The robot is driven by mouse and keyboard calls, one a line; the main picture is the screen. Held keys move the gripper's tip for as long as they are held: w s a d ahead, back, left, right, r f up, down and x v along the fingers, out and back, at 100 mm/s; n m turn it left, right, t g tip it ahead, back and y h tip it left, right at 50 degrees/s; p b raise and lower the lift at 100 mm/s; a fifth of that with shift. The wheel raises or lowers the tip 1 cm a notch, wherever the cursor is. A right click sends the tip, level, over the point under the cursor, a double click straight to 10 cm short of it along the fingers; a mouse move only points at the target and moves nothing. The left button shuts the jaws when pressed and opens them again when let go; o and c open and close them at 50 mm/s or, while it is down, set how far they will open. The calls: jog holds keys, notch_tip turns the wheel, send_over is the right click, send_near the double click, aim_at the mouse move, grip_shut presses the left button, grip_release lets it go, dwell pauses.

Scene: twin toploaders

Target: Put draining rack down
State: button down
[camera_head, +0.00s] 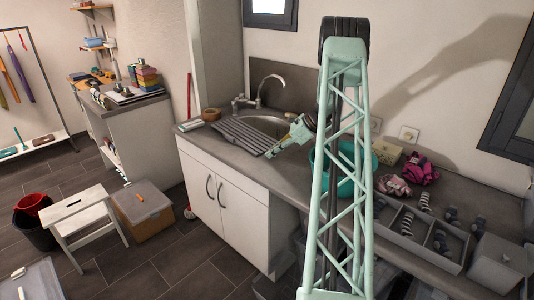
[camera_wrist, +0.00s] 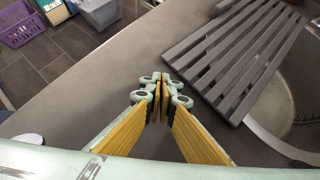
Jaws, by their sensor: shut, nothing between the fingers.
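The draining rack (camera_head: 240,137) is dark grey and slatted. It lies at the left of the sink (camera_head: 270,124), partly over the basin as far as I can tell. In the wrist view the rack (camera_wrist: 240,52) fills the upper right, with the basin (camera_wrist: 298,110) beside it. My gripper (camera_head: 269,155) is near the counter's front edge by the rack's near end. In the wrist view my gripper (camera_wrist: 162,82) has its yellow-padded fingers together with nothing between them. It is left of the rack and appears apart from it.
The grey counter (camera_wrist: 110,75) is bare around my gripper. A tap (camera_head: 262,88) stands behind the sink. A teal tub (camera_head: 347,165), partly hidden by my arm, stands to the right. Dark pink cloths (camera_head: 420,169) and a grey divided tray (camera_head: 412,237) lie farther right.

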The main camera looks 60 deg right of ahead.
jog(key=p+v, duration=0.1)
jog(key=v, duration=0.9)
dwell(0.7)
